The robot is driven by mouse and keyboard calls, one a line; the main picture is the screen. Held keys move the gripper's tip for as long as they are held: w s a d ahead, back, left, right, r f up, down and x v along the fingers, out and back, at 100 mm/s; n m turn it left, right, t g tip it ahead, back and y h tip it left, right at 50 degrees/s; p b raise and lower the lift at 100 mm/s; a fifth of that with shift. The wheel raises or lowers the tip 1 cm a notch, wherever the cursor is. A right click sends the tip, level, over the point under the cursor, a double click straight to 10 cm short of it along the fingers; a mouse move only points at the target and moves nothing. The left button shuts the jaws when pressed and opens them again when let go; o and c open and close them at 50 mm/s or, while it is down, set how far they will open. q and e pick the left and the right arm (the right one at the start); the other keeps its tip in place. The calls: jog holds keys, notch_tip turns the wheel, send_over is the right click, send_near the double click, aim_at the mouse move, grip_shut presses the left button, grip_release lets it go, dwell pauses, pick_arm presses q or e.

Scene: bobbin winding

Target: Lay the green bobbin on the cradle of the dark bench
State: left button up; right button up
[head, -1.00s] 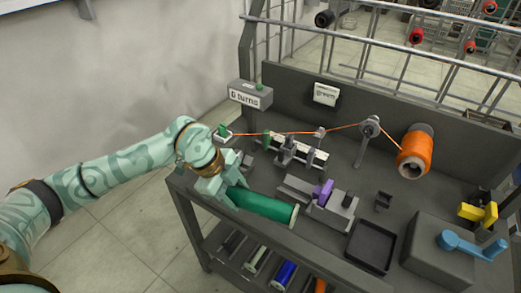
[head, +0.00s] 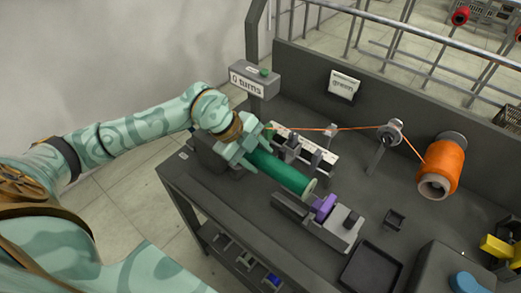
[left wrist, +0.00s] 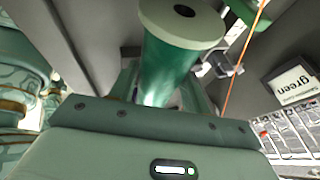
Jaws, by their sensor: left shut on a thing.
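The green bobbin (head: 283,172) is held by my left gripper (head: 243,147), which is shut around its left end. The bobbin is above the dark bench (head: 405,158), its pale flanged end pointing lower right, close to a grey fixture with a purple part (head: 324,207). In the left wrist view the bobbin (left wrist: 170,65) stretches away from the jaws, with a dark hole in its pale flange. I cannot tell whether it touches the bench. A grey fixture with uprights (head: 308,150) lies behind it, partly hidden; which fixture is the cradle is unclear. My right gripper is out of view.
An orange thread runs from the orange spool (head: 442,165) through a guide post (head: 389,133) to behind the bobbin. A "0 turns" box (head: 253,82) and "green" sign (head: 343,85) stand at the back. A black tray (head: 371,268) lies in front; several bobbins lie below.

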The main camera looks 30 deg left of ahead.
pick_arm(q)
jog(key=shift+f+b, duration=0.35)
jog(key=shift+f, duration=0.4)
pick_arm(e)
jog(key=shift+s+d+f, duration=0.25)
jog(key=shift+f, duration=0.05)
pick_arm(q)
jog(key=o, duration=1.2)
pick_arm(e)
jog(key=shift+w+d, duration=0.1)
pick_arm(q)
jog(key=p+v, duration=0.4)
jog(key=v, duration=1.2)
jog(key=shift+a+r, duration=0.1)
jog(key=shift+a, duration=0.1)
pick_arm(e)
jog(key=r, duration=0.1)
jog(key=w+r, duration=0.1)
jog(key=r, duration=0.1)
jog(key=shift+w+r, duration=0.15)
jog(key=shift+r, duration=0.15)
